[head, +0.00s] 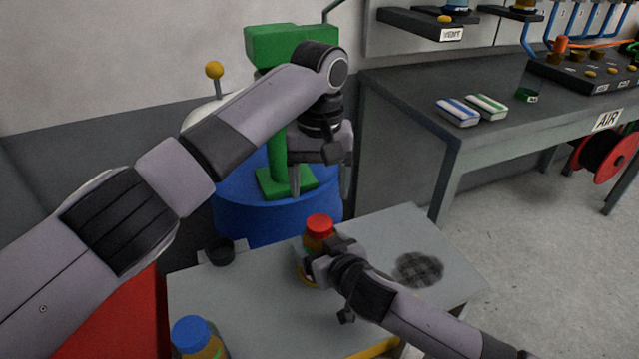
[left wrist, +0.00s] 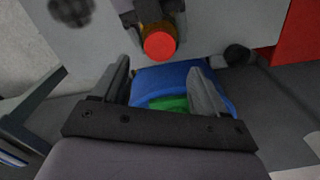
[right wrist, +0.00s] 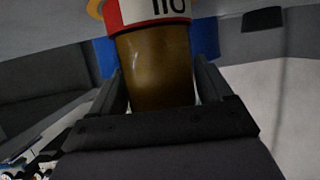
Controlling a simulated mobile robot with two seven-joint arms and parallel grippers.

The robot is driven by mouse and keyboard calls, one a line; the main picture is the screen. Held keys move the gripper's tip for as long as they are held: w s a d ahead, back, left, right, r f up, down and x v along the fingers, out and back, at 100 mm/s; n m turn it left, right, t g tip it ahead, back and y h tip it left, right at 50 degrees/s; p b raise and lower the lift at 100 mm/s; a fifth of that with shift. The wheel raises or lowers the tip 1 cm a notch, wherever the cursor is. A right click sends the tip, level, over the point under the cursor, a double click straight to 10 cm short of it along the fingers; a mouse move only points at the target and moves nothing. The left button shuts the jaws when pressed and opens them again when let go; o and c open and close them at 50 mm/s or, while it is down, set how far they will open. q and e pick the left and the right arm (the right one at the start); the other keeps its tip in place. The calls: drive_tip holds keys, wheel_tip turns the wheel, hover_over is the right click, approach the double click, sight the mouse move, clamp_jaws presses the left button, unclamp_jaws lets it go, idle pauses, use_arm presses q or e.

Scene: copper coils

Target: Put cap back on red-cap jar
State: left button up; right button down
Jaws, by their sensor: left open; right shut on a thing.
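The red-cap jar (head: 313,242) is an amber jar standing near the middle of the grey table. Its red cap (head: 319,223) is on its top; I cannot tell how tightly it sits. The cap also shows in the left wrist view (left wrist: 160,45). My right gripper (head: 312,268) is shut around the jar's body. In the right wrist view the brown jar body (right wrist: 158,70) lies between the fingers, with a red and white label at the top. My left gripper (head: 320,192) is open and empty, fingers pointing down, above and behind the cap, apart from it.
A blue-capped jar (head: 193,335) stands at the table's front left. A small black round piece (head: 220,251) is at its back left. A dark mesh patch (head: 418,268) lies to the right. A blue drum (head: 240,215) with a green stand (head: 275,180) is behind the table.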

sight(319, 222)
use_arm(q)
drive_tip(key=shift+f, duration=4)
drive_tip(key=c, duration=1.1)
drive_tip(key=shift+m, duration=0.9)
drive_tip(key=o, duration=1.2)
drive_tip(key=shift+o, duration=0.2)
wheel_tip(319, 222, up, 12)
